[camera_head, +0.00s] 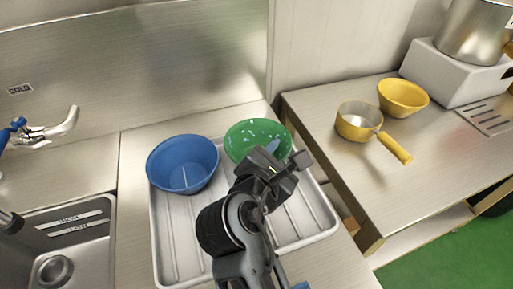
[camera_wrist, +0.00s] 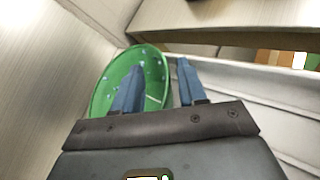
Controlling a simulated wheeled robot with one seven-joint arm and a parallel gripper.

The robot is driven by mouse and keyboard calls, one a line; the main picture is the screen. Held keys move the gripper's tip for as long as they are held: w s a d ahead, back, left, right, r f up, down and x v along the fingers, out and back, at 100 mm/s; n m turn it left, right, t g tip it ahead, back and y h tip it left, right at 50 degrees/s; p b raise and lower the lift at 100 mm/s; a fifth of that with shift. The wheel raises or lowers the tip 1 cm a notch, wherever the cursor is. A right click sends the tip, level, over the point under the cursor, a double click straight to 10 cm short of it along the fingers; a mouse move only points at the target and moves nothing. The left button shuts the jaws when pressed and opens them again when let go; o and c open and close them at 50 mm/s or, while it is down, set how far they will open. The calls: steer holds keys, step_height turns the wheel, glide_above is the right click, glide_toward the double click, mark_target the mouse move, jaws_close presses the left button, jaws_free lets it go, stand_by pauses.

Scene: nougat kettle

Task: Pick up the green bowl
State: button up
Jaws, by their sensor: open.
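The green bowl (camera_head: 257,134) stands at the back right of the white tray, with its front partly hidden by my gripper in the head view. In the wrist view the green bowl (camera_wrist: 101,87) is beyond my fingers, toward the left. My gripper (camera_head: 284,158) is over the bowl's front right side. In the wrist view my gripper (camera_wrist: 158,78) has its two blue fingers apart, with nothing held. The left finger overlaps the bowl's inside and the right finger lies just outside its right rim. I cannot tell whether either finger touches it.
A blue bowl (camera_head: 183,164) stands left of the green one in the white tray (camera_head: 166,268). A steel sink (camera_head: 62,246) and tap (camera_head: 58,125) are at the left. Across a gap, the right counter (camera_head: 423,172) holds a yellow pan (camera_head: 356,129) and a yellow bowl (camera_head: 403,97).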

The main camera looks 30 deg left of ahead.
steer(key=shift+x, duration=0.8)
steer(key=shift+c, duration=0.2)
steer(key=shift+f, duration=0.1)
jaws_close()
